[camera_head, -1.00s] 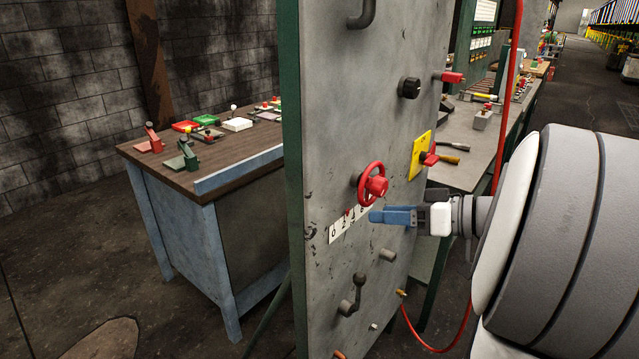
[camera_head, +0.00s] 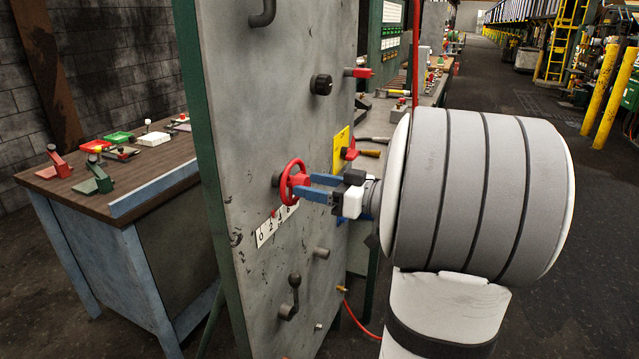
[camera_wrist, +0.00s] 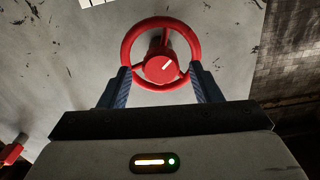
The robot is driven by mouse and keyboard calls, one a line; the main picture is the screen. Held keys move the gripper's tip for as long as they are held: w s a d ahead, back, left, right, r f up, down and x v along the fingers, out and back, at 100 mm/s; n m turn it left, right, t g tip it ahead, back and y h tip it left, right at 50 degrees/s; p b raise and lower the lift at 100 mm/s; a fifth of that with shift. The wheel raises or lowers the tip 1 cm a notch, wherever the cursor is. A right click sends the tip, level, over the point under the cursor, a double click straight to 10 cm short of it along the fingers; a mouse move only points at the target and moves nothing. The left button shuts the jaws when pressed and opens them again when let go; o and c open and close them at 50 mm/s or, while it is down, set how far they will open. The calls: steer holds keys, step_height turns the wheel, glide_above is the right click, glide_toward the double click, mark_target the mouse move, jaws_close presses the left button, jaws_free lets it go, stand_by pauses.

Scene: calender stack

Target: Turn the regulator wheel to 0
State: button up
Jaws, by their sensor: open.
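The red regulator wheel (camera_head: 293,181) stands out from the grey panel. It also shows in the wrist view (camera_wrist: 160,67), with a white mark on its hub pointing up and to the right. The white scale plate (camera_head: 277,223) with numbers lies below the wheel, with a small red pointer near its upper edge. In the wrist view only a corner of a white plate shows at the top. My gripper (camera_head: 312,188) is open, its two blue fingers at the wheel. In the wrist view the fingers (camera_wrist: 160,84) lie either side of the wheel's near rim; I cannot tell whether they touch it.
The grey panel (camera_head: 245,120) also bears a black knob (camera_head: 321,84), a red-handled switch on a yellow plate (camera_head: 341,150) and a black crank lever (camera_head: 291,297). A wooden-topped bench (camera_head: 130,185) stands to the left. A red hose hangs near my arm.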

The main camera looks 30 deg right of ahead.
steer(key=shift+c, duration=0.4)
steer(key=c, duration=0.9)
steer(key=shift+d, duration=0.15)
steer(key=shift+s, duration=0.1)
steer(key=shift+m+b, duration=0.3)
steer(key=shift+b, duration=0.05)
